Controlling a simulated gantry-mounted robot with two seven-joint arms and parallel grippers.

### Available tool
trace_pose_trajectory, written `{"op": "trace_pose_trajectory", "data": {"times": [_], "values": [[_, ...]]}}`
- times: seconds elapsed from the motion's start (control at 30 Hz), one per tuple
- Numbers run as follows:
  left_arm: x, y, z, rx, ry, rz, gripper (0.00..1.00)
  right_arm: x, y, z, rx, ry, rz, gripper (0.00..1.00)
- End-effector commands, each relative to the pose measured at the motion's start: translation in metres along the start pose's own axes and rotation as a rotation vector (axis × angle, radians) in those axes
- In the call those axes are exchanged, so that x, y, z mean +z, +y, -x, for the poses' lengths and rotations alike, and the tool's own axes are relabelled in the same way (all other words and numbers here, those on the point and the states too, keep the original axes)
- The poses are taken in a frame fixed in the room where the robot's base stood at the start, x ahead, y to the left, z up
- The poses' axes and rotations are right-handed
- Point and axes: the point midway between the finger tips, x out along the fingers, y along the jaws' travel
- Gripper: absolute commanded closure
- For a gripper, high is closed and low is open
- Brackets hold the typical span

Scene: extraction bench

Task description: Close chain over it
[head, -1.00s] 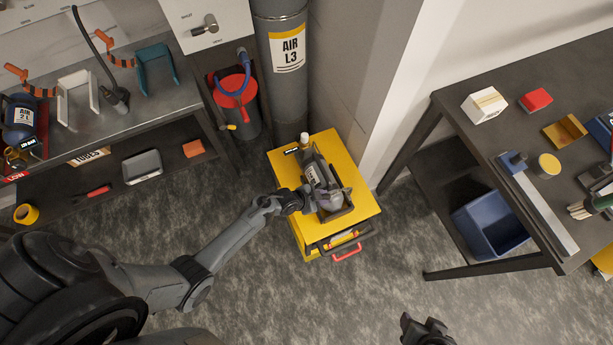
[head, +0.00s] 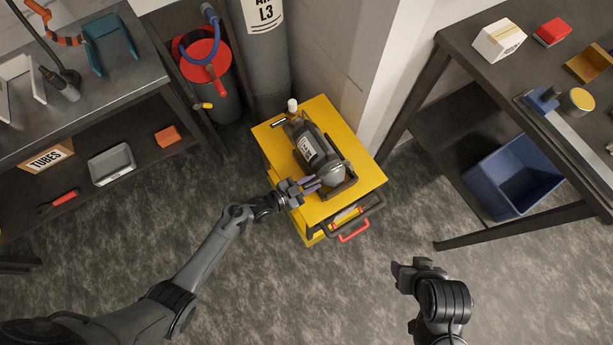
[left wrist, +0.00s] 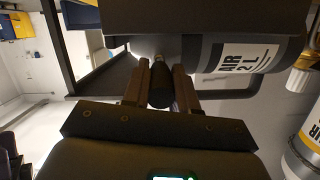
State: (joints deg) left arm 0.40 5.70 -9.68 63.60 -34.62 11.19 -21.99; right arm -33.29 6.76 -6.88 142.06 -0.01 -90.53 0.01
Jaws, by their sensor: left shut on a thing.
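A dark grey air bottle (head: 322,157) with a white label lies in a dark cradle (head: 347,188) on top of a yellow cabinet (head: 372,168). My left gripper (head: 308,187) is at the left front side of the cradle, beside the bottle. In the left wrist view it is shut on a small dark cylindrical piece (left wrist: 161,82), close to the bottle. I cannot make out chain links in either view. My right gripper (head: 407,272) is over the floor, away from the cabinet; its jaw state is unclear.
The cabinet front has a red handle (head: 354,231). A tall grey cylinder (head: 262,50) and a red-topped bin (head: 205,65) stand behind. A left bench (head: 95,95) and a right table (head: 455,40) with a blue bin (head: 512,178) flank open floor.

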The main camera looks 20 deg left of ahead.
Motion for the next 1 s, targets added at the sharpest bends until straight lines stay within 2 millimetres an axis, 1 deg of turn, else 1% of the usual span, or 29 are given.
{"op": "trace_pose_trajectory", "data": {"times": [0.03, 0.37, 0.4, 0.53, 0.57, 0.87, 1.0], "values": [[0.004, 0.001, 0.0, 0.001, -0.006, 0.001, 1.0, 0.0, 0.0, -0.001, -0.001, 0.001, -0.001, 0.45], [0.004, 0.001, 0.0, 0.001, -0.006, 0.002, 1.0, 0.0, -0.001, -0.001, -0.002, 0.002, -0.002, 0.45], [0.004, 0.001, 0.0, 0.001, -0.007, 0.002, 0.7, 0.0, -0.001, -0.001, -0.002, 0.002, -0.002, 0.45], [0.003, 0.001, 0.0, 0.001, -0.005, 0.001, 0.5, 0.0, 0.0, -0.001, -0.001, 0.002, -0.001, 0.45], [0.003, 0.001, 0.0, 0.001, -0.004, 0.001, 0.47, 0.0, 0.0, -0.001, -0.001, 0.002, -0.001, 0.45], [0.002, 0.001, 0.001, 0.0, -0.001, 0.001, 0.47, 0.0, 0.001, 0.0, 0.004, 0.001, 0.005, 0.45], [0.001, 0.001, 0.011, 0.0, -0.002, 0.001, 0.47, -0.001, 0.002, 0.003, 0.005, 0.001, 0.006, 0.45]]}}
